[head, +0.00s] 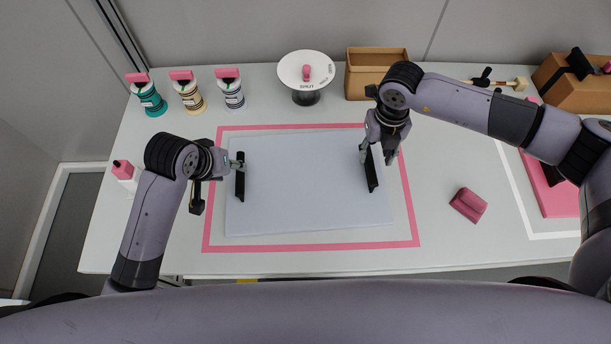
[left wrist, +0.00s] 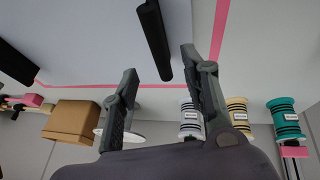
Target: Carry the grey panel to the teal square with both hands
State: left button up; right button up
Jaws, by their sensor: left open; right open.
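The grey panel (head: 305,200) lies flat on the white table, with a black bar handle at its left (head: 240,186) and another at its right (head: 371,175). My left gripper (head: 236,164) is open at the left handle's far end. In the left wrist view that handle (left wrist: 152,30) reaches toward the gap between the open fingers (left wrist: 159,62); contact is unclear. My right gripper (head: 378,154) is open at the right handle's far end, partly hiding it. No teal square shows; a pink square (head: 560,200) lies at the right edge, partly hidden by my right arm.
A pink outline (head: 412,215) surrounds the panel. A pink block (head: 468,204) lies between it and the white outline (head: 515,190). Several spools (head: 189,97), a round dial stand (head: 296,72) and a cardboard box (head: 358,80) line the back.

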aim_at(372, 165)
pick_arm(q)
jog(key=x, duration=0.8)
pick_arm(e)
notch_tip(372, 165, down, 8)
pick_arm(q)
jog(key=shift+c, duration=0.2)
pick_arm(e)
jog(key=shift+c, duration=0.3)
pick_arm(q)
grip_shut()
pick_arm(e)
grip_shut()
pick_arm(q)
jog(key=shift+r, duration=0.1)
